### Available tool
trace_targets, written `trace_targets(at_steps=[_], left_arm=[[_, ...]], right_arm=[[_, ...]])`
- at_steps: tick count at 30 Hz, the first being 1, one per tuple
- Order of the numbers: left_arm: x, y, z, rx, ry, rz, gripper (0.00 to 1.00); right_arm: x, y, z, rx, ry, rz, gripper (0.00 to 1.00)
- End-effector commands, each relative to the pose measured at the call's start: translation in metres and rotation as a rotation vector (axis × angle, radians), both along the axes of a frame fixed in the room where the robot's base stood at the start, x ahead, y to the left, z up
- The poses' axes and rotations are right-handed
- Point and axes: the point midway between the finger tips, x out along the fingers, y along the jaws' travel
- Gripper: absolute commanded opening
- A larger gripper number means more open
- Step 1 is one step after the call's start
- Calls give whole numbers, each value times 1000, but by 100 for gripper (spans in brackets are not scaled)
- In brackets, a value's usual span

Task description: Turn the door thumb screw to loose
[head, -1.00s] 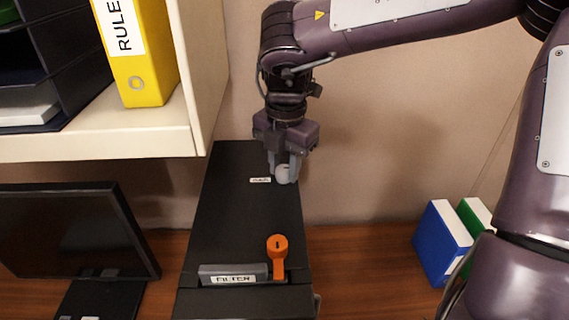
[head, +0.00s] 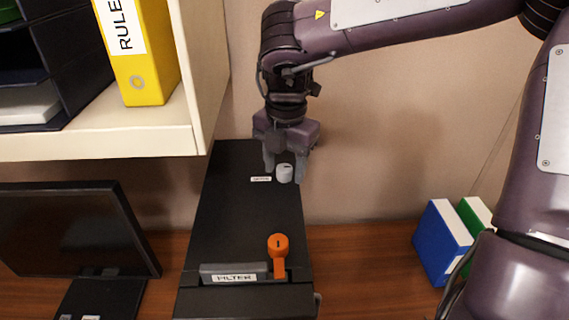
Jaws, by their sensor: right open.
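A small light grey knob (head: 285,174), which looks like the door thumb screw, stands on the far part of the top of a black box-shaped machine (head: 235,225). A small white label (head: 261,179) lies just left of it; its text is too small to read. My right gripper (head: 284,170) points down over the knob, open, with one finger on each side of it. Gaps show between the fingers and the knob. My left gripper is not in view.
An orange lever (head: 278,256) and a grey bar labelled FILTER (head: 234,274) are at the machine's near end. A shelf (head: 140,135) with a yellow binder (head: 137,55) overhangs at left, above a monitor (head: 70,232). Blue (head: 441,243) and green (head: 474,217) binders stand right.

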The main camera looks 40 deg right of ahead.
Motion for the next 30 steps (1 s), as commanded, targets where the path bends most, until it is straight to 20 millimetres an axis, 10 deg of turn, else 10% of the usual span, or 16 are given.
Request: trace_targets(at_steps=[18,30], left_arm=[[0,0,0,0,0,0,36],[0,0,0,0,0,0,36]], right_arm=[[-1,-1,73,0,-1,0,50],[-2,-1,78,0,0,0,50]])
